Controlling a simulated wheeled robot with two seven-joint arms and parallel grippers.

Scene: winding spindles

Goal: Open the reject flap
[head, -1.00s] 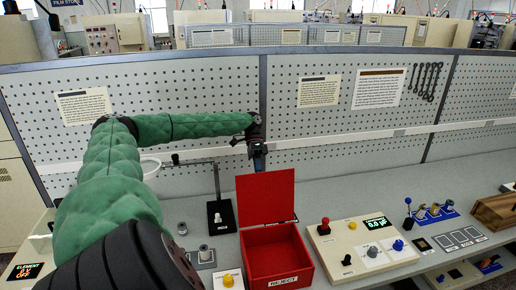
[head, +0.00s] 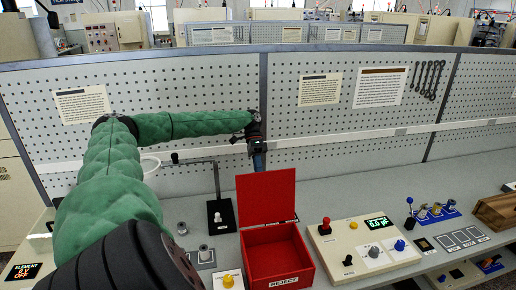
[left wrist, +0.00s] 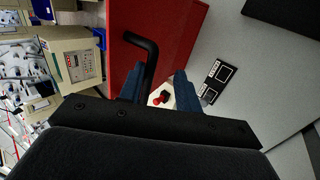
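The red reject box (head: 304,243) stands on the bench with a "REJECT" label on its front. Its red flap (head: 266,198) stands upright at the back, and the inside of the box is visible. My left gripper (head: 259,162) is just behind the top edge of the flap, fingers pointing down. In the left wrist view the flap (left wrist: 178,22) shows with a black bent handle (left wrist: 151,56). The fingers (left wrist: 159,88) are apart, with the handle's end between them, nearer the left finger. Whether they touch it I cannot tell. My right gripper is not in view.
A black stand (head: 221,217) with a post is left of the box. A control panel (head: 362,246) with knobs and a display is close to its right. A yellow button (head: 228,281) is at front left. The perforated wall (head: 180,100) rises behind.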

